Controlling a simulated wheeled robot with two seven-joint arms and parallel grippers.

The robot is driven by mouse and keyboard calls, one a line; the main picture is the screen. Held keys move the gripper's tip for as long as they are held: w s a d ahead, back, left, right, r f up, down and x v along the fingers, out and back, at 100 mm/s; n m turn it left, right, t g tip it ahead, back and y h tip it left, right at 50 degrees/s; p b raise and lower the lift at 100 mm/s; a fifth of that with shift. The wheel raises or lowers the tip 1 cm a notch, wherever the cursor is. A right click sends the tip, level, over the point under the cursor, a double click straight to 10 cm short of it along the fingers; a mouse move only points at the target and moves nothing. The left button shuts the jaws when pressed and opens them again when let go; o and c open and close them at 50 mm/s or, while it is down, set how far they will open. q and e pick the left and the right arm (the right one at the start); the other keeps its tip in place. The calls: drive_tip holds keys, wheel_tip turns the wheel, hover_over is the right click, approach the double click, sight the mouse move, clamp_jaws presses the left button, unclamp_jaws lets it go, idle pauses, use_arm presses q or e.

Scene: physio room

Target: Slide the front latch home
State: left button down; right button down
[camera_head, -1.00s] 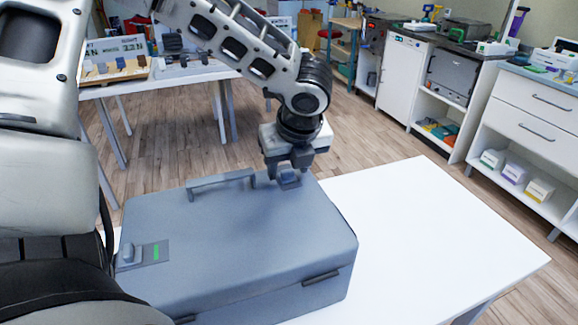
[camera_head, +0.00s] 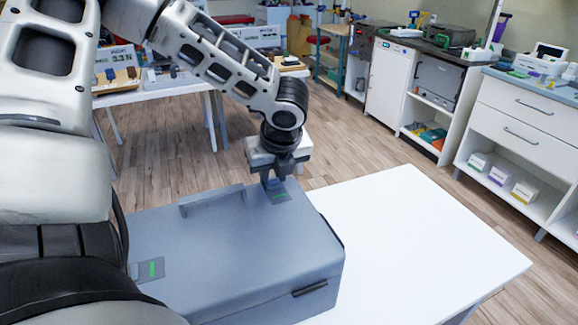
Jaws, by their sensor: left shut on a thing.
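A blue-grey case (camera_head: 235,245) lies closed on a white table, with a raised handle (camera_head: 212,198) along the far side of its lid. One latch plate (camera_head: 280,198) with a green strip sits near the lid's far right corner. My left gripper (camera_head: 272,184) points down there, shut on the latch's slider, which its fingers mostly hide. A second latch plate (camera_head: 149,269) with a green strip lies at the lid's left end, partly cut off by my arm. The pictures do not tell which latch is called front. My right gripper is out of view.
The white table (camera_head: 420,240) is bare to the right of the case. A dark clasp (camera_head: 310,288) is on the case's near side. Another table (camera_head: 160,92) with displays stands behind, and cabinets (camera_head: 530,125) line the right.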

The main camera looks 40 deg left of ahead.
use_arm(q)
drive_tip(key=c, duration=1.2)
unclamp_jaws()
drive_tip(key=shift+o, duration=0.2)
drive_tip(key=p+v, duration=0.1)
drive_tip(key=v, duration=1.5)
drive_tip(key=shift+p, duration=0.4)
drive_tip(key=shift+f, duration=0.1)
drive_tip(key=b+x, duration=0.2)
drive_tip(key=x, duration=1.4)
drive_tip(key=shift+s, duration=0.1)
